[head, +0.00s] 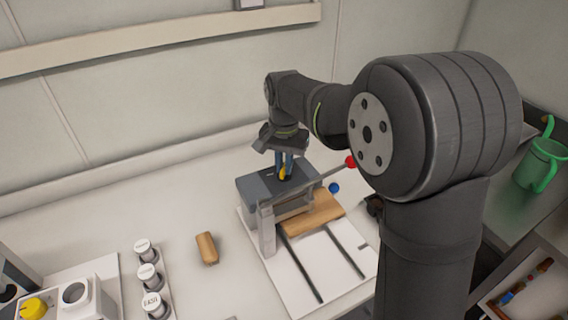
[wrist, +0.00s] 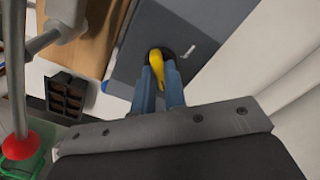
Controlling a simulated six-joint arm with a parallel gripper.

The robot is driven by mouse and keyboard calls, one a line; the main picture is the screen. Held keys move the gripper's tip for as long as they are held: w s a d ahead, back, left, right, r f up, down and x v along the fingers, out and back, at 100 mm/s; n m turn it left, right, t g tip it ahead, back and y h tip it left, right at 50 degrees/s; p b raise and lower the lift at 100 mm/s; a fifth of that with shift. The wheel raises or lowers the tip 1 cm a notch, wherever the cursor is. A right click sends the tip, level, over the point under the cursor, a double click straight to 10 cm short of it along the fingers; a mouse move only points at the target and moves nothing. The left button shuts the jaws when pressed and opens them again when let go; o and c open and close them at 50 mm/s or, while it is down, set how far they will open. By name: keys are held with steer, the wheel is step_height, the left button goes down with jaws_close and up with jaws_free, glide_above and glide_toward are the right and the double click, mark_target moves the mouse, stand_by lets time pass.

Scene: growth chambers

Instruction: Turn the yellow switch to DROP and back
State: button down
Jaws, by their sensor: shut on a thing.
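The yellow switch (head: 282,173) sits on top of a dark grey box (head: 252,188) near the middle of the bench. My gripper (head: 285,163) points down over the box, with its blue fingers at the switch. In the wrist view, the yellow switch (wrist: 157,64) shows between the two fingertips, and my gripper (wrist: 160,78) is shut on it. A black round base shows around the switch. A short white mark (wrist: 187,52) lies on the box top beside it. No DROP lettering can be read.
A lever with a red ball (head: 351,161) and a blue ball (head: 334,188) are close to the box's right. A wooden block (head: 313,212) lies before it on a white slotted board (head: 300,290). A brown block (head: 207,248) and several lidded jars (head: 148,275) stand left.

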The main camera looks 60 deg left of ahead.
mark_target(284, 167)
steer(key=c, duration=1.5)
jaws_free()
step_height(284, 167, up, 18)
steer(key=shift+f, duration=0.25)
steer(key=shift+f, duration=0.1)
step_height(284, 167, down, 17)
steer(key=shift+f, duration=0.15)
